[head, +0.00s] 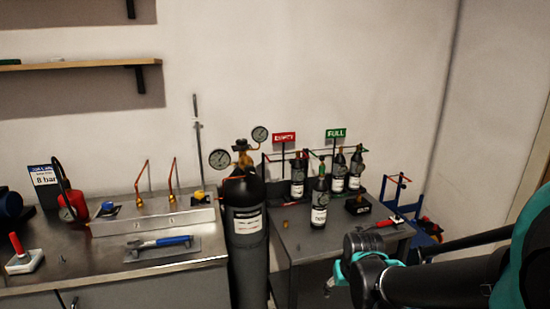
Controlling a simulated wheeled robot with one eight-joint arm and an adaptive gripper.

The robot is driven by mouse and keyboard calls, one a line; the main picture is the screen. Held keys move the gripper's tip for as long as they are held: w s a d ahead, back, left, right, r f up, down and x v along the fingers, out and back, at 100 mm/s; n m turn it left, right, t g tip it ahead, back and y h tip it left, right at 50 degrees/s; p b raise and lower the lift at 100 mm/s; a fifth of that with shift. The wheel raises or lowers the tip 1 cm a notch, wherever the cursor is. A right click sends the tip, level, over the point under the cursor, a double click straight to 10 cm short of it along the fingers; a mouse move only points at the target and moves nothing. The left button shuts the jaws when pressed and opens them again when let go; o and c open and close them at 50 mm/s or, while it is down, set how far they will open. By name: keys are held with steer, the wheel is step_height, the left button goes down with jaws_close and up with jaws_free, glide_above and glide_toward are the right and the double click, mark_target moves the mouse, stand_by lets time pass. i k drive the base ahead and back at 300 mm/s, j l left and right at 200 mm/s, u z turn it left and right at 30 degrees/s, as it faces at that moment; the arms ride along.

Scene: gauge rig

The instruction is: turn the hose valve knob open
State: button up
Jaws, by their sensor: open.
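The hose valve knob cannot be picked out for certain at this size. A blue knob (108,208) and a yellow knob (198,194) sit on the steel panel (150,222) at the left. A tall dark gas cylinder (246,250) stands upright between the bench and the table, with a brass regulator (242,156) on top. The regulator carries a left gauge (220,159) and a right gauge (260,134). A black hose loops above a red body (74,206). My dark and teal arm reaches in from the right, in front of the table. My gripper's fingers cannot be made out.
A blue-handled wrench (165,242) and a red-handled tool (24,252) lie on the left bench. Several small dark bottles stand on the right table (290,243), one bottle (319,202) nearest its front. A blue cart (424,236) stands at the right.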

mark_target(108, 205)
steer(key=u, duration=1.25)
